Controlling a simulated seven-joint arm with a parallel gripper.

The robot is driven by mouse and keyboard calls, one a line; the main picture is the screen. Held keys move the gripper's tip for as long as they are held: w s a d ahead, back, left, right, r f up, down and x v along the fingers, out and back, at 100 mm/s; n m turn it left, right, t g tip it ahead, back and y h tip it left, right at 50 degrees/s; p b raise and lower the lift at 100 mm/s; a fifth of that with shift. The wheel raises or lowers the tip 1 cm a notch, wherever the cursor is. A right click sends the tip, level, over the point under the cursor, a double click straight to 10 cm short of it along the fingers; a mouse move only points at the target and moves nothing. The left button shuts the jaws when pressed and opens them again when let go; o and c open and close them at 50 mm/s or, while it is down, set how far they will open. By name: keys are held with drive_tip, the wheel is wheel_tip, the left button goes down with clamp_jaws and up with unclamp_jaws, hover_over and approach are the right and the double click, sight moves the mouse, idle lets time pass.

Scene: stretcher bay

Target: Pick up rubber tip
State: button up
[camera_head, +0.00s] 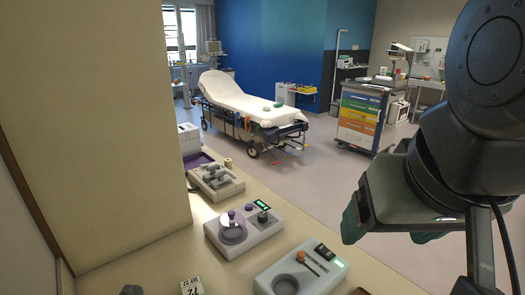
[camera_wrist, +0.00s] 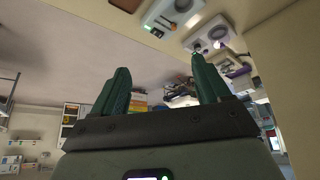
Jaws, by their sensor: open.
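I cannot tell for sure which small thing is the rubber tip. A small purple piece (camera_head: 231,215) shows at the round dish of the middle white device (camera_head: 262,238). A brown-orange round-ended piece (camera_head: 301,257) lies on the nearer white device (camera_head: 262,281), beside its dark ring (camera_head: 285,284). My gripper (camera_head: 388,231) hangs to the right of the counter, above the floor and apart from both devices. In the wrist view its two green fingers (camera_wrist: 161,66) are spread, with nothing between them.
The cream counter (camera_head: 160,270) runs along a beige wall panel (camera_head: 95,110) at left. A farther grey device (camera_head: 215,183), a purple tray (camera_head: 197,159) and a date card (camera_head: 191,287) stand on it. A stretcher (camera_head: 240,102) and coloured drawer cart (camera_head: 360,118) stand beyond clear floor.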

drive_tip(key=w+a+f+n+g, duration=0.2)
drive_tip(key=w+a+f+n, duration=0.3)
drive_tip(key=w+a, duration=0.5)
drive_tip(key=w+a+f+n+g, duration=0.15)
drive_tip(key=a+f+n, duration=0.5)
drive_tip(key=a, duration=0.65)
drive_tip(key=s+a+f+n, duration=0.1)
drive_tip(key=s+a+f, duration=0.2)
drive_tip(key=a+f, duration=0.2)
drive_tip(key=s+a+f+n+g, duration=0.1)
drive_tip(key=s+a+f+n, duration=0.1)
drive_tip(key=a+f, duration=0.3)
drive_tip(key=s+a+f+n, duration=0.2)
drive_tip(key=s+a+f, duration=0.2)
drive_tip(key=f, duration=0.8)
drive_tip(key=shift+s+a+g, duration=0.2)
drive_tip(key=shift+a+g, duration=0.05)
drive_tip(key=shift+a, duration=0.5)
wheel_tip(320, 180, down, 5)
drive_tip(key=shift+r, duration=0.15)
drive_tip(key=shift+s+d+f, duration=0.1)
drive_tip(key=shift+s+f, duration=0.05)
drive_tip(key=shift+f, duration=2.75)
drive_tip(key=c, duration=1.1)
